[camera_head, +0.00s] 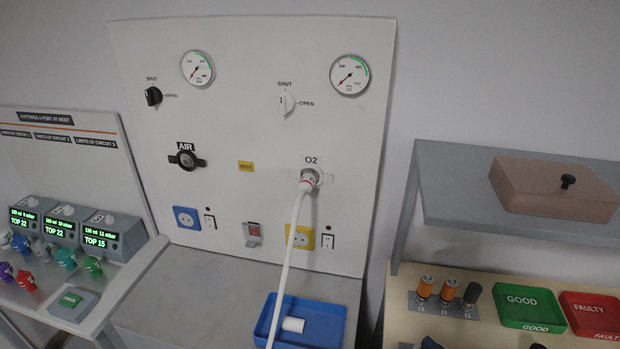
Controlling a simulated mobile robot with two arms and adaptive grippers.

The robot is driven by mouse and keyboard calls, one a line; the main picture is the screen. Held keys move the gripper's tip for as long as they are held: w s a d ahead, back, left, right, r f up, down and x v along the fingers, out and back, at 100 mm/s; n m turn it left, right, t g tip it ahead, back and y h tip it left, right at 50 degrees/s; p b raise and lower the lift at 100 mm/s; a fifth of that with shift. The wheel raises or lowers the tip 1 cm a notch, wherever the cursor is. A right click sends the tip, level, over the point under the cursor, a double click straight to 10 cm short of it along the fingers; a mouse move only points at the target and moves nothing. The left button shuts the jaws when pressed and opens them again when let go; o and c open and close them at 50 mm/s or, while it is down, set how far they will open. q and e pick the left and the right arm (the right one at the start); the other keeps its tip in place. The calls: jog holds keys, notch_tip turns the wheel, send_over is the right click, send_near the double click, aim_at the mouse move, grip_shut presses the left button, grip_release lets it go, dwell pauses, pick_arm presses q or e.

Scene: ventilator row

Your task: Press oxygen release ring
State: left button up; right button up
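The O2 outlet (317,172) is on the right half of the white wall panel (240,110), under an O2 label. A white hose (290,246) is plugged into it and hangs down toward the blue tray. At the outlet, the plug end (307,183) shows a thin red band; the release ring is too small to make out clearly. Neither of my grippers is in view.
The black AIR outlet (186,159) is on the panel's left half, with valve knobs and gauges above. A blue tray (338,318) with a white cylinder (293,324) sits on the grey counter (190,290). A grey shelf (440,190) juts out at right.

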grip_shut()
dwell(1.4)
